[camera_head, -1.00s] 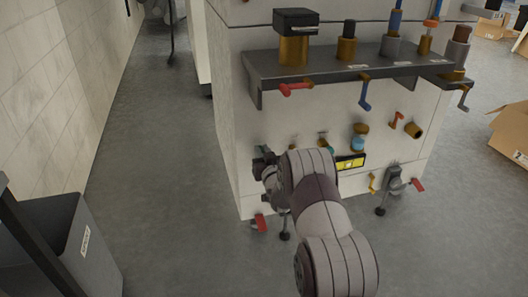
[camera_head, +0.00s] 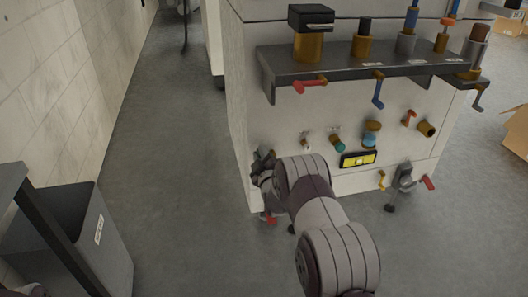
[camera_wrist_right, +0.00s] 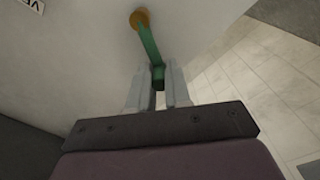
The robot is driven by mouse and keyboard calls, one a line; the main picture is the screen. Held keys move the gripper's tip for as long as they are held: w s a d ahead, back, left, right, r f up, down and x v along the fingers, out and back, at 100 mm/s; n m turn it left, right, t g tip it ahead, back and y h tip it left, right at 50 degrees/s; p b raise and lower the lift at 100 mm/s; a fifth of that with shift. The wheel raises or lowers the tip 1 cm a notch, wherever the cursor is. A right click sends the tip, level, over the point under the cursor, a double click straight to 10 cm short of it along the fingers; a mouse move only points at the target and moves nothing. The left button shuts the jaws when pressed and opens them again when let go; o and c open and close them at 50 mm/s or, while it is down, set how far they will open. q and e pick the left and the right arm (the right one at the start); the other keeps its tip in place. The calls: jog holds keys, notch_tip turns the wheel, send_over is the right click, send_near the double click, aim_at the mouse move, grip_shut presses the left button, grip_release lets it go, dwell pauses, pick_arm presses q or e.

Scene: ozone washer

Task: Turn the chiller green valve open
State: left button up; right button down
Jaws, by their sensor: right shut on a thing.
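The green valve (camera_wrist_right: 150,42) shows in the right wrist view as a green lever on a round brass stem (camera_wrist_right: 140,18) set in a pale panel. My right gripper (camera_wrist_right: 158,85) has its two grey fingers on either side of the lever's free end, shut on it. In the head view my right gripper (camera_head: 263,170) is at the lower left of the white machine's (camera_head: 285,115) front. There the gripper and wrist hide the green lever. My left gripper is not in view.
A dark shelf (camera_head: 340,61) with several pipes and levers juts out above. A teal knob (camera_head: 339,146), a yellow label (camera_head: 358,159) and a red-handled valve (camera_head: 405,180) are to the right. A grey bin (camera_head: 62,235) stands at left; the floor between is clear.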

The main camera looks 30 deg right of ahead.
jog(key=shift+a+f+n, duration=0.1)
jog(key=shift+f+n, duration=0.4)
jog(key=shift+n, duration=0.55)
jog(key=shift+a+f+n, duration=0.15)
jog(key=shift+f+n, duration=0.4)
jog(key=shift+n, duration=0.45)
jog(key=shift+a+f+n, duration=0.1)
jog(key=shift+f+n, duration=0.4)
jog(key=shift+n, duration=0.55)
jog(key=c, duration=1.1)
grip_release()
jog(key=shift+r, duration=0.1)
